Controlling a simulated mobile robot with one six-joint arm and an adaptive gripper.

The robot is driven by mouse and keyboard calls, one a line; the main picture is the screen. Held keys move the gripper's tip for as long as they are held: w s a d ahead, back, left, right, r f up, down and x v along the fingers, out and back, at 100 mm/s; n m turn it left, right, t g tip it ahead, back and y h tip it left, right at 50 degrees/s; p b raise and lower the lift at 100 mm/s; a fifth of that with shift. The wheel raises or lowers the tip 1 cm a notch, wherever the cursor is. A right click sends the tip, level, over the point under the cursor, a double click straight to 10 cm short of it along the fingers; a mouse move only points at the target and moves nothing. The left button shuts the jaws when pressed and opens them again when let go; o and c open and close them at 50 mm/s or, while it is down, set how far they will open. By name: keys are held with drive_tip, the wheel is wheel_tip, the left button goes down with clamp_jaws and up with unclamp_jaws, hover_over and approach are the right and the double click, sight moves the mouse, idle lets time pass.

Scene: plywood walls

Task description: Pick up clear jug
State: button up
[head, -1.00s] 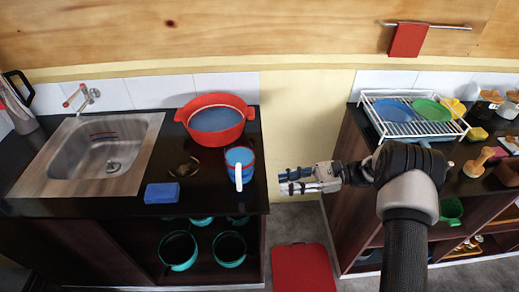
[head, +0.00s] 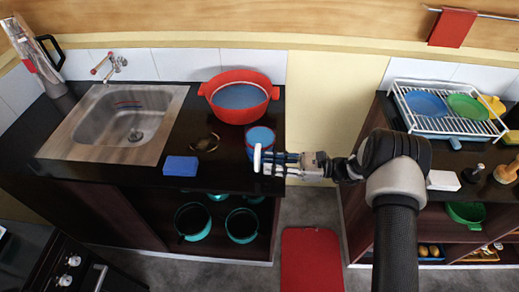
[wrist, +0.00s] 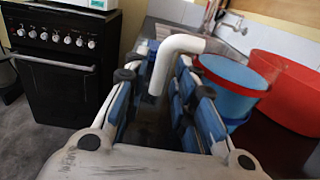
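A tall clear-grey jug with a black handle (head: 42,62) stands at the far left of the counter, behind the sink, in the head view. A blue cup (head: 260,138) with a white handle stands near the counter's right front edge. My gripper (head: 268,163) is at its handle, far from the grey jug. In the wrist view the cup (wrist: 232,85) is just right of my gripper (wrist: 160,90). Its white handle (wrist: 180,44) reaches between the two blue-padded fingers, which are apart. I cannot tell whether they touch the handle.
A red pot (head: 240,97) stands behind the cup. A blue sponge (head: 181,166) and the sink (head: 125,125) are to the left. A dish rack (head: 450,108) is on the right counter. A black stove (wrist: 62,65) shows in the wrist view.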

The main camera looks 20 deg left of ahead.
sight(257, 162)
drive_tip(key=a, duration=0.3)
drive_tip(key=a+f+b, duration=0.1)
drive_tip(key=a, duration=0.1)
drive_tip(key=shift+s+a, duration=0.15)
drive_tip(key=shift+s, duration=0.2)
drive_tip(key=shift+c, duration=0.6)
clamp_jaws()
drive_tip(key=shift+w+r, duration=0.1)
drive_tip(key=shift+r, duration=0.05)
